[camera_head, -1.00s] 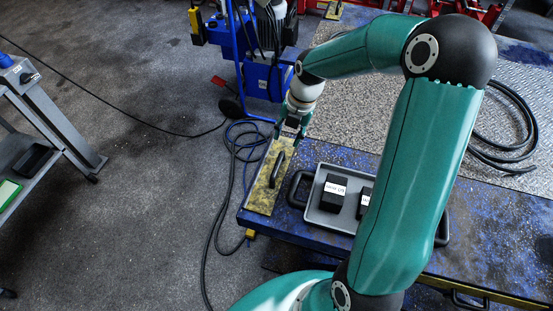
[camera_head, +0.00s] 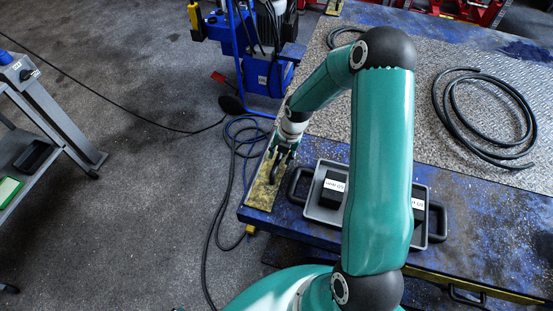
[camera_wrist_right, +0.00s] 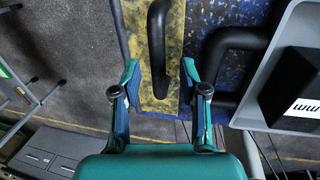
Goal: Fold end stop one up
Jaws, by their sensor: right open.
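The end stop is a worn yellow plate (camera_head: 260,196) lying flat at the near left corner of the blue platform. It carries a black bar handle (camera_head: 274,174). My right gripper (camera_head: 283,158) is over the plate, at the handle's far end. In the right wrist view the open fingers (camera_wrist_right: 160,80) stand on either side of the black handle (camera_wrist_right: 157,40), with gaps on both sides. Whether the fingers are level with the handle is hard to tell. My left gripper is not in view.
A grey tray (camera_head: 327,215) with black labelled blocks stands on the blue platform (camera_head: 470,235), right of the end stop. A black hose (camera_head: 440,105) lies coiled on the metal plate. A blue machine (camera_head: 262,80) stands behind, with cables on the floor. A trolley (camera_head: 50,115) stands left.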

